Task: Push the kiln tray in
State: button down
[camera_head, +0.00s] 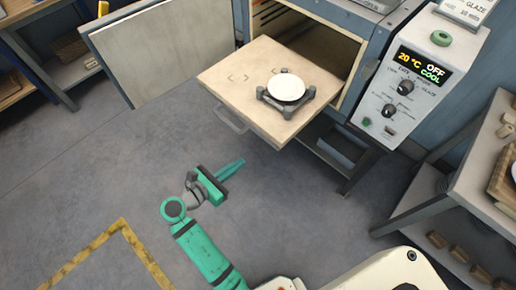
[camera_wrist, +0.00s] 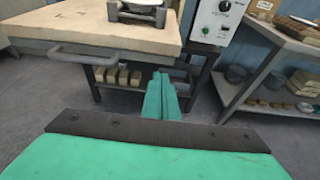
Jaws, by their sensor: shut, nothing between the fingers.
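The kiln tray (camera_head: 233,82) is a pale, flat slab pulled out of the kiln's open front, with a grey bar handle (camera_head: 230,119) on its front edge. A white plate (camera_head: 287,87) lies on a grey stand (camera_head: 264,94) on the tray. The tray front also shows in the wrist view (camera_wrist: 60,37), with its handle at the left. My green gripper (camera_head: 232,165) is in front of and below the tray, apart from it. In the wrist view its fingers (camera_wrist: 160,97) are together, with nothing between them, pointing below and right of the handle.
The kiln door (camera_head: 160,50) stands open at the left. The control panel (camera_head: 405,85) is right of the opening and reads 20 °C, OFF, COOL. A shelf unit (camera_head: 440,195) stands at the right. The grey floor (camera_head: 90,170) in front is clear, with a yellow line (camera_head: 95,240).

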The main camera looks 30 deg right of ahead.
send_near(271, 141)
jog(key=x, duration=0.5)
jog(key=shift+w+d, duration=0.1)
jog(key=shift+d, duration=0.4)
